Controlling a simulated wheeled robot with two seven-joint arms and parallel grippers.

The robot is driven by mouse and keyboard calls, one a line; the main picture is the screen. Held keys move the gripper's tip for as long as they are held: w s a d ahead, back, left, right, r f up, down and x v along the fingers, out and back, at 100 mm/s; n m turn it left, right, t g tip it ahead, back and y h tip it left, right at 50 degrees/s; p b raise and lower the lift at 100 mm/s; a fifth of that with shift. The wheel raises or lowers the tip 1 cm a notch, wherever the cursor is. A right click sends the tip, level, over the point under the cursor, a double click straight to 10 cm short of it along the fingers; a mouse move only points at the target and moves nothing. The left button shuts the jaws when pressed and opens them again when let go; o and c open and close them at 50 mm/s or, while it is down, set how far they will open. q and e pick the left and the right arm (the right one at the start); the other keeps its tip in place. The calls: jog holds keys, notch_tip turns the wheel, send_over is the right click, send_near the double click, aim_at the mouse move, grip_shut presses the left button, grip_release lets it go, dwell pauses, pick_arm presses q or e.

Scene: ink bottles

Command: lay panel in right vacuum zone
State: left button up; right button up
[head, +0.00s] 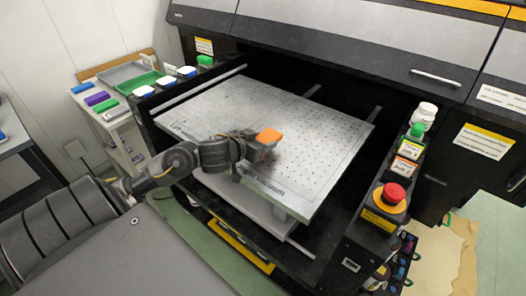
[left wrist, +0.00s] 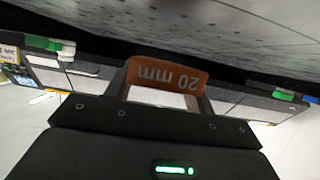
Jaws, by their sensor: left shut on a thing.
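An orange block (head: 269,135), marked "20 mm", is held in my left gripper (head: 258,147). In the left wrist view the orange block (left wrist: 166,75) sits between the two fingers, its lettering upside down. The gripper is shut on it. The pale perforated vacuum bed (head: 330,125) lies below, with lettering on its front edge. The gripper and block are over the front middle of the bed, and the bed's right part is bare. I cannot tell the exact gap between block and bed. My right gripper is out of view.
The black printer body (head: 380,45) overhangs the bed's back. A side cart (head: 112,108) stands at the left with coloured items.

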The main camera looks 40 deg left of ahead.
pick_arm(q)
jog(key=f+b, duration=0.2)
jog(key=f, duration=0.1)
jog(key=shift+w+d+f, duration=0.15)
jog(key=shift+w+f, duration=0.05)
jog(key=shift+f, duration=0.2)
jog(key=shift+f, duration=0.15)
jog(key=o, duration=1)
